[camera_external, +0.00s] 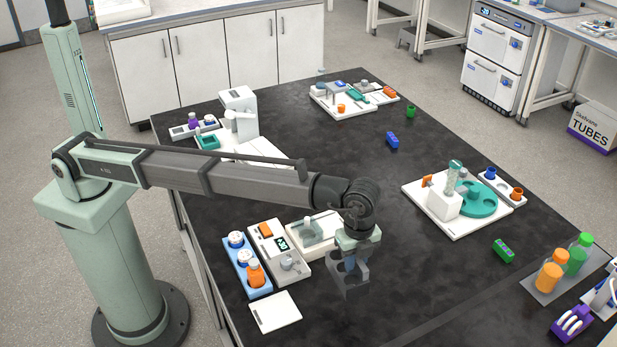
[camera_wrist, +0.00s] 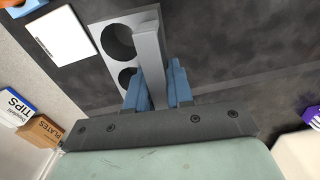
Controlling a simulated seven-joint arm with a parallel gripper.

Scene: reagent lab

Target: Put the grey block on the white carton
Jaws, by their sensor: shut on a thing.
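The grey block (camera_external: 346,284) is a bracket-like piece with two round holes in its flat plate. My gripper (camera_external: 352,262) is over it, pointing down, at the front of the black bench. In the wrist view, the blue-grey fingers (camera_wrist: 157,86) are shut on the upright wall of the grey block (camera_wrist: 150,45). Whether the block touches the bench is hard to tell. A white carton marked TUBES (camera_external: 593,129) stands on the floor at the far right. Another white carton, marked TIPS (camera_wrist: 15,108), shows at the left edge of the wrist view.
A flat white square (camera_external: 275,312) lies left of the block; it also shows in the wrist view (camera_wrist: 57,35). A blue rack (camera_external: 247,268) with bottles and a white device (camera_external: 278,250) stand behind it. A brown PLATES carton (camera_wrist: 42,131) is beside the TIPS carton.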

